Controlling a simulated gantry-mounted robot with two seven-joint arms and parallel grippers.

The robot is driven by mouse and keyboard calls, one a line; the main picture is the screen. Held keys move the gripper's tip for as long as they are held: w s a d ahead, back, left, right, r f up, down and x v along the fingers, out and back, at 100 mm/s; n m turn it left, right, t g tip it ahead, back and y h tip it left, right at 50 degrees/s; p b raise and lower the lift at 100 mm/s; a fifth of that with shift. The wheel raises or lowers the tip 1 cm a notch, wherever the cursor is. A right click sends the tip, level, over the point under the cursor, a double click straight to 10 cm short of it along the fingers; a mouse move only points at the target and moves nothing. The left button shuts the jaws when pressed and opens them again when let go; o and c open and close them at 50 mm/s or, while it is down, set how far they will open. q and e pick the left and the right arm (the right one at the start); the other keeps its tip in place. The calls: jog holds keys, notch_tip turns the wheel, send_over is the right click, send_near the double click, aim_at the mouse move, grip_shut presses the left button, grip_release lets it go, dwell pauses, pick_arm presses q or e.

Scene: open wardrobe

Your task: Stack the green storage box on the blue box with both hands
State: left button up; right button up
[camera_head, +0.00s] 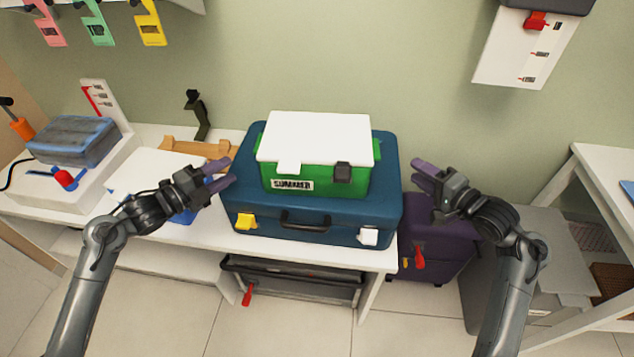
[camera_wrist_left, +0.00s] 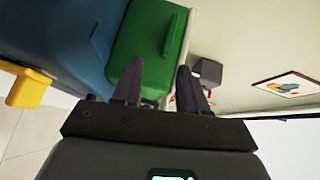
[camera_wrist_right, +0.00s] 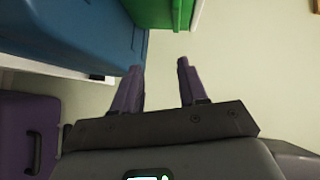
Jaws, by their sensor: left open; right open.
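The green storage box (camera_head: 318,177) with a white lid (camera_head: 315,135) and a "SUMMER" label sits on top of the blue box (camera_head: 300,212), roughly centred and upright. The blue box rests on the white table. My left gripper (camera_head: 226,172) is open and empty to the left of the boxes, apart from the green box. In the left wrist view its fingers (camera_wrist_left: 160,85) point toward the green box (camera_wrist_left: 150,50). My right gripper (camera_head: 422,172) is open and empty to the right of both boxes. The right wrist view shows its fingers (camera_wrist_right: 158,80) beside the blue box (camera_wrist_right: 80,35).
A purple case (camera_head: 436,232) stands below right of the table. A black drawer (camera_head: 295,280) is under the table. A grey-blue container (camera_head: 75,142) and a wooden piece (camera_head: 195,152) lie to the left. A white table (camera_head: 600,165) stands at far right.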

pick_arm(q)
jog(key=shift+w+a+f+m+h+b, duration=0.1)
jog(key=shift+w+a+m+h+b, duration=0.15)
jog(key=shift+a+m+b, duration=0.25)
jog(key=shift+w+a+f+m+h+b, duration=0.1)
jog(key=shift+a+m+h+b, duration=0.25)
jog(key=shift+b, duration=0.2)
jog(key=shift+a+r+m+h+b, duration=0.25)
jog(key=shift+a+r+h+b, duration=0.05)
jog(key=shift+a+r+b, duration=0.1)
pick_arm(e)
jog(key=shift+w+a+r+m+y, duration=0.2)
jog(key=shift+a+y, duration=0.15)
jog(key=shift+y, duration=0.35)
jog(key=shift+w+a+r+m+y, duration=0.1)
jog(key=shift+w+a+m+y, duration=0.2)
jog(key=shift+y, duration=0.4)
pick_arm(q)
jog(key=shift+d, duration=0.1)
pick_arm(e)
jog(key=shift+s+a, duration=0.1)
pick_arm(q)
jog(key=shift+x, duration=5.4)
pick_arm(e)
jog(key=shift+x, duration=5.35)
pick_arm(q)
jog(key=shift+f, duration=0.15)
grip_shut()
pick_arm(e)
grip_shut()
